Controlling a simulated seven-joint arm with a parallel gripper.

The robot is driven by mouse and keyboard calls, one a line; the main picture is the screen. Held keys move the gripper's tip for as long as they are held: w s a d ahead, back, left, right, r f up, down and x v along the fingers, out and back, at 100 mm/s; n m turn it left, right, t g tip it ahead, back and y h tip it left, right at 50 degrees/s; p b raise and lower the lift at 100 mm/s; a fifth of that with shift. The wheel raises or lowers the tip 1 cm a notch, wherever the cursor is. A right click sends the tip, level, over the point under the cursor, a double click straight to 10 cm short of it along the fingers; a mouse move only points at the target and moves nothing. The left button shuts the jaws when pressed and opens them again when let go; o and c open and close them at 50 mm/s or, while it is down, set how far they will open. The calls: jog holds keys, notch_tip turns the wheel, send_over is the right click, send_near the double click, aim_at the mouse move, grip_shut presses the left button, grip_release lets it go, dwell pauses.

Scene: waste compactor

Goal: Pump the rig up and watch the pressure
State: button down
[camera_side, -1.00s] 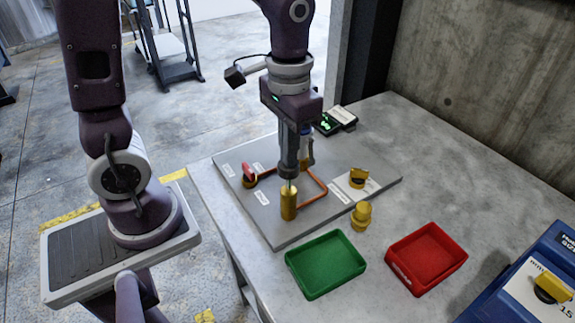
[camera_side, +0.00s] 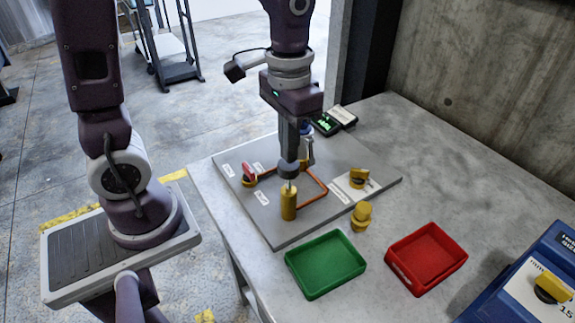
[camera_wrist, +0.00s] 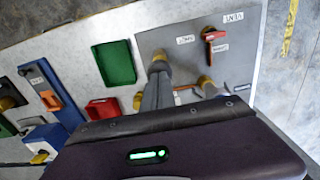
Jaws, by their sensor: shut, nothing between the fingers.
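A gold pump cylinder (camera_side: 288,204) stands upright on the grey rig plate (camera_side: 274,234), with a short rod and a dark round knob (camera_side: 288,169) on top. My gripper (camera_side: 289,158) points down right over the knob, its fingers shut and empty; I cannot tell if they touch it. In the wrist view the shut fingers (camera_wrist: 153,100) reach toward the gold pump (camera_wrist: 158,66). A small gauge box (camera_side: 325,124) with a lit green display stands at the plate's back; its digits are too small to read. A red-handled valve (camera_side: 249,173) is at the plate's left.
An orange pipe (camera_side: 316,198) runs over the plate. A yellow valve (camera_side: 358,177) is on its right side, and a yellow fitting (camera_side: 361,215) stands by its edge. A green tray (camera_side: 325,264) and a red tray (camera_side: 427,257) sit in front, with a blue box (camera_side: 535,280) at right.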

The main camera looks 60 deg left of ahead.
jog(key=shift+f, duration=1.9)
jog(key=shift+r, duration=2.3)
jog(key=shift+f, duration=0.1)
jog(key=shift+f, duration=2.2)
jog(key=shift+r, duration=2.3)
